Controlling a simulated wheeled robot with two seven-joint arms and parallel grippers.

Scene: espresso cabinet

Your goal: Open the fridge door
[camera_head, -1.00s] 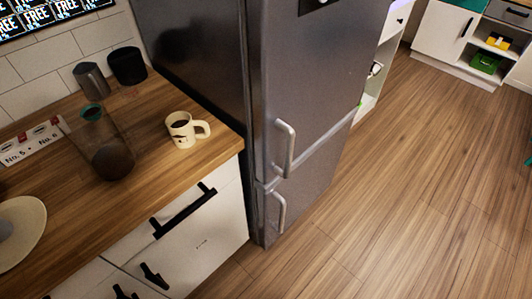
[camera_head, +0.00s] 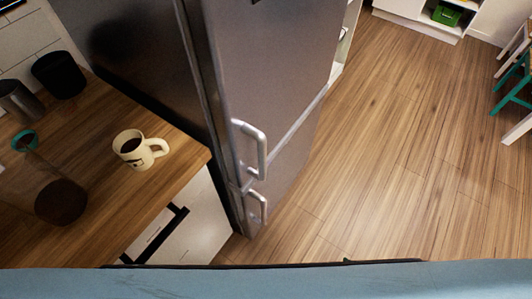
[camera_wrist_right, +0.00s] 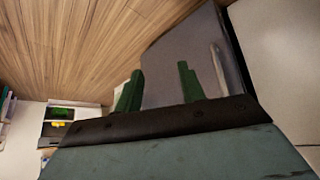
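The grey fridge (camera_head: 265,70) stands in the middle of the head view, its doors shut. The upper door has a vertical metal handle (camera_head: 262,150); the lower door has a smaller handle (camera_head: 263,207) just below. In the right wrist view, my right gripper (camera_wrist_right: 160,88) has its two green fingers spread with nothing between them. The grey fridge front (camera_wrist_right: 175,58) lies beyond the fingers, and a pale handle (camera_wrist_right: 218,68) shows to the right of the right finger, apart from it. Neither gripper shows in the head view.
A wooden counter (camera_head: 100,205) stands left of the fridge, with a cream mug (camera_head: 130,150), a glass carafe (camera_head: 55,200) and a dark cup (camera_head: 58,75). White drawers (camera_head: 195,225) are below. Open wooden floor (camera_head: 400,160) lies right of the fridge; stools (camera_head: 515,95) stand far right.

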